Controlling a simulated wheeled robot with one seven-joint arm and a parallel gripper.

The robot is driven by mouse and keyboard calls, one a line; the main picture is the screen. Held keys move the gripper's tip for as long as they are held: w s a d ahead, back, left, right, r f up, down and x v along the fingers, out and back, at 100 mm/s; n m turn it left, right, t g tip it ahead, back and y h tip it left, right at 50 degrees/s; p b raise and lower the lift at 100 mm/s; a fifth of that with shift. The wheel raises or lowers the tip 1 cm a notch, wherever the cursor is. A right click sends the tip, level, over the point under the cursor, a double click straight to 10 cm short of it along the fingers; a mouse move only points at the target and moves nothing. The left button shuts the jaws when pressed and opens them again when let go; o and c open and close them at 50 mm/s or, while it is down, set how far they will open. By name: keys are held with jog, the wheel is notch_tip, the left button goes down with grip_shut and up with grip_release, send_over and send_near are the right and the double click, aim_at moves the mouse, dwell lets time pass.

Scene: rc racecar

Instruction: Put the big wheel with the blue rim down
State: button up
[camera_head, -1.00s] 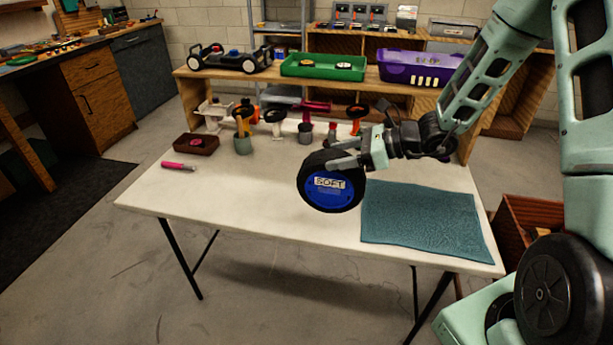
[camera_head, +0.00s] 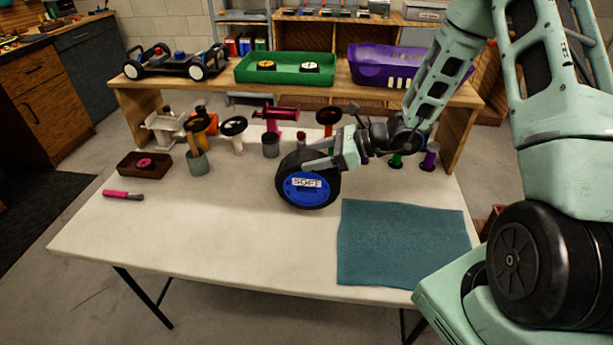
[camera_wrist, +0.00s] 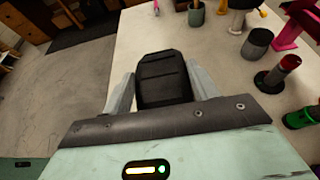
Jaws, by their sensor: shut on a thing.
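The big wheel (camera_head: 309,189) has a black tire and a blue rim with a white "SOFT" label facing the head camera. My gripper (camera_head: 318,163) is shut on it, with the fingers on either side of the tire. In the wrist view the black tread (camera_wrist: 163,80) shows between the two grey fingers of my gripper (camera_wrist: 163,90). The wheel is upright, over the middle of the white table (camera_head: 200,245). I cannot tell whether its bottom touches the tabletop.
A teal mat (camera_head: 400,243) lies right of the wheel. Behind stand a grey cup (camera_head: 270,146), a cup with tools (camera_head: 199,163) and several stands. A raised shelf holds a car chassis (camera_head: 175,63), green tray (camera_head: 285,80) and purple basket (camera_head: 372,72). The table's front left is clear, apart from a pink-handled brush (camera_head: 123,195).

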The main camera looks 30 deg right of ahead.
aim_at(315, 173)
jog(key=shift+f+p, duration=0.3)
jog(key=shift+f, duration=2.35)
jog(key=shift+f, duration=0.2)
jog(key=o, duration=1.7)
jog(key=shift+c, duration=0.2)
jog(key=shift+r, duration=0.1)
